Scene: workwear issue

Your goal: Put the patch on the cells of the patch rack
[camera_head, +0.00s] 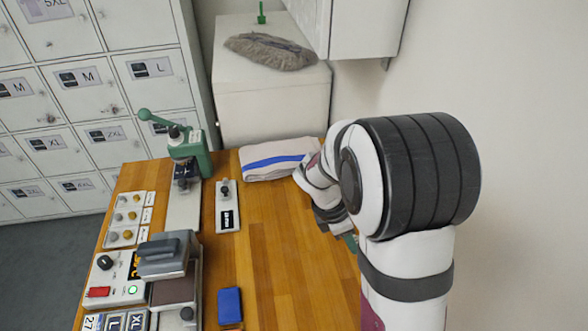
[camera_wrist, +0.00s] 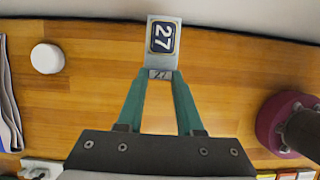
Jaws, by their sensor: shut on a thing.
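Just beyond the fingertips is a grey plate carrying a dark blue patch (camera_wrist: 163,38) with a white 27, seemingly joined to that block. I cannot tell its height above the wooden table. In the head view my gripper (camera_head: 350,240) is mostly hidden behind my arm, at the table's right side, and the patch is hidden. What looks like the patch rack (camera_head: 117,321) is at the bottom left, partly cut off, with cells showing 27, L and XL.
A grey press (camera_head: 170,260) and control box (camera_head: 115,280) stand at left. A green lever press (camera_head: 188,160), labelled plate (camera_head: 228,207), blue block (camera_head: 230,306) and folded striped towel (camera_head: 277,158) are on the table. A white disc (camera_wrist: 47,58) lies left of the patch. The table's middle is clear.

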